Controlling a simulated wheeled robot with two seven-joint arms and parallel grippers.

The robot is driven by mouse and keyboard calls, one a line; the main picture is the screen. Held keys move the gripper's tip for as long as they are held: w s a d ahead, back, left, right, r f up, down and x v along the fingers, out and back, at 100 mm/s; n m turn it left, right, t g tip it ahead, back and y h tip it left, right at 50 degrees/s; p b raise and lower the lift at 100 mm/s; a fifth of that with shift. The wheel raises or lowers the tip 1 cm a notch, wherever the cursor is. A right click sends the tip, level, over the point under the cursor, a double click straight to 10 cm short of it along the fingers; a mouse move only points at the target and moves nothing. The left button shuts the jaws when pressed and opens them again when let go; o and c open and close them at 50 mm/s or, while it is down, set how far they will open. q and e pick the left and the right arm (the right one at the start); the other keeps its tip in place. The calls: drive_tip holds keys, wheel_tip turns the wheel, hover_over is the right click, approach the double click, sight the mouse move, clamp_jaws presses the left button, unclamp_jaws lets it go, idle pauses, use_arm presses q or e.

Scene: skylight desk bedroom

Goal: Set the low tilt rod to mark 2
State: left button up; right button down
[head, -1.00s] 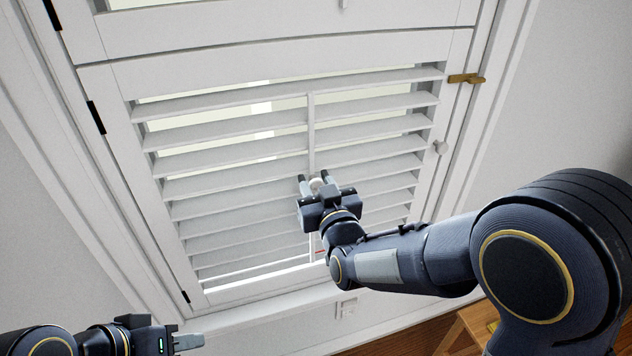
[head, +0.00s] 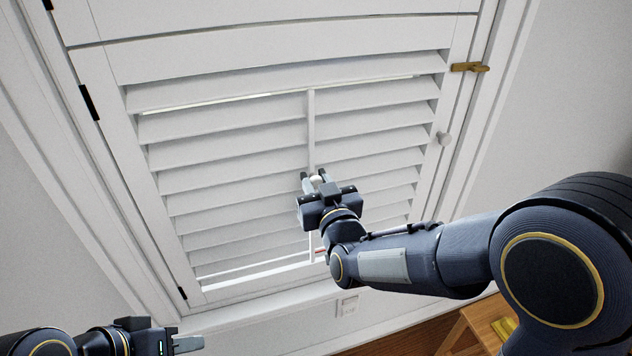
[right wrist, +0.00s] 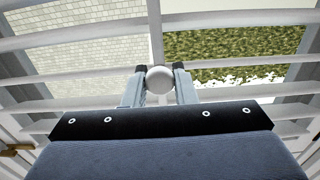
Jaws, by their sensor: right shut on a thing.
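The low tilt rod (head: 311,130) is a thin white upright bar down the middle of the louvred shutter panel (head: 215,150). My right gripper (head: 315,178) is at the rod, shut on its round white knob. The knob (right wrist: 160,80) shows between the two fingers in the right wrist view. The slats are tilted nearly closed in the head view, with thin gaps at the top and bottom. A small red mark (head: 319,250) shows low beside the rod; no numbers can be read. My left gripper (head: 188,344) is at the lower left, away from the shutter, its jaw opening unclear.
Black hinges (head: 89,102) are on the left. A wall socket (head: 347,306) is below the frame, and a wooden piece of furniture (head: 480,325) is at lower right.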

drive_tip(key=c, duration=1.3)
unclamp_jaws()
drive_tip(key=shift+o, duration=0.2)
drive_tip(key=v, duration=0.8)
drive_tip(key=shift+b, duration=0.45)
drive_tip(key=shift+w, duration=0.1)
drive_tip(key=s+d+f+m+g, duration=0.3)
drive_tip(key=s+d+g, duration=0.3)
drive_tip(key=d, duration=0.5)
drive_tip(key=s+d+f+m+g+h, duration=0.1)
drive_tip(key=s+d+g, duration=0.1)
drive_tip(key=s, duration=0.6)
drive_tip(key=s+d+f+m+g+p, duration=0.1)
drive_tip(key=s+d+f+g, duration=0.1)
drive_tip(key=s+d, duration=0.3)
drive_tip(key=s+g, duration=0.1)
drive_tip(key=s, duration=0.2)
drive_tip(key=shift+f+g+h, duration=0.25)
drive_tip(key=shift+g+h, duration=0.05)
drive_tip(key=shift+h, duration=0.1)
